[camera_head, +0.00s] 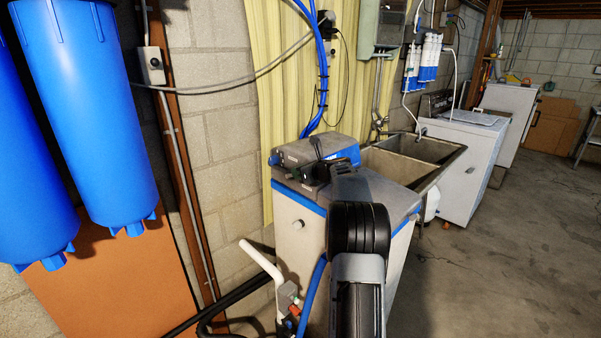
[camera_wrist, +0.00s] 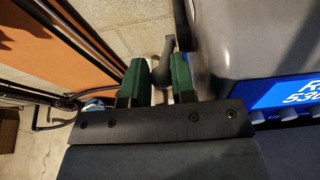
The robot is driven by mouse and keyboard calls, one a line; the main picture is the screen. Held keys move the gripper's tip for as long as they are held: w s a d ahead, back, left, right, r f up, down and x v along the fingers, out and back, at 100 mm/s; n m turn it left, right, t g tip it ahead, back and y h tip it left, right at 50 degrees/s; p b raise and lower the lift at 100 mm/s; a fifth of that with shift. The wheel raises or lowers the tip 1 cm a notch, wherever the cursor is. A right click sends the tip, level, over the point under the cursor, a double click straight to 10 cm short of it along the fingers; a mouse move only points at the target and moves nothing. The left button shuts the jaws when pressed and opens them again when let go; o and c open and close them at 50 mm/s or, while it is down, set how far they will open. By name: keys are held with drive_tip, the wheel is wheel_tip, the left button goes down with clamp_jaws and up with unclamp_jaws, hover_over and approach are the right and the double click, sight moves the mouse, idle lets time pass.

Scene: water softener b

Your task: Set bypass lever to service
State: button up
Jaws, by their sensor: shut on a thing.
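The water softener (camera_head: 300,232) is a pale cabinet with a grey and blue top. Its control head (camera_head: 318,148) also shows at the right of the wrist view, with a blue label (camera_wrist: 299,95). My gripper (camera_head: 291,174) is at the left side of this head, small and dark in the head view. In the wrist view my gripper (camera_wrist: 158,74) has two green fingers shut on the bypass lever (camera_wrist: 168,48), a grey piece with a rounded end beyond the fingertips. The rest of the lever is hidden by the fingers. I cannot read its setting.
Blue filter housings (camera_head: 88,110) hang at the left. A white pipe with red and blue fittings (camera_head: 290,300) stands low beside the cabinet. A metal sink (camera_head: 405,158) is behind it. The concrete floor (camera_head: 500,270) is open at the right.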

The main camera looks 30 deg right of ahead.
drive_tip(key=shift+w+r+p, duration=0.35)
drive_tip(key=shift+r+p, duration=0.5)
drive_tip(key=shift+w+a+r+p, duration=0.1)
drive_tip(key=shift+w+r+p, duration=0.1)
drive_tip(key=shift+w+p, duration=0.25)
drive_tip(key=shift+s, duration=0.1)
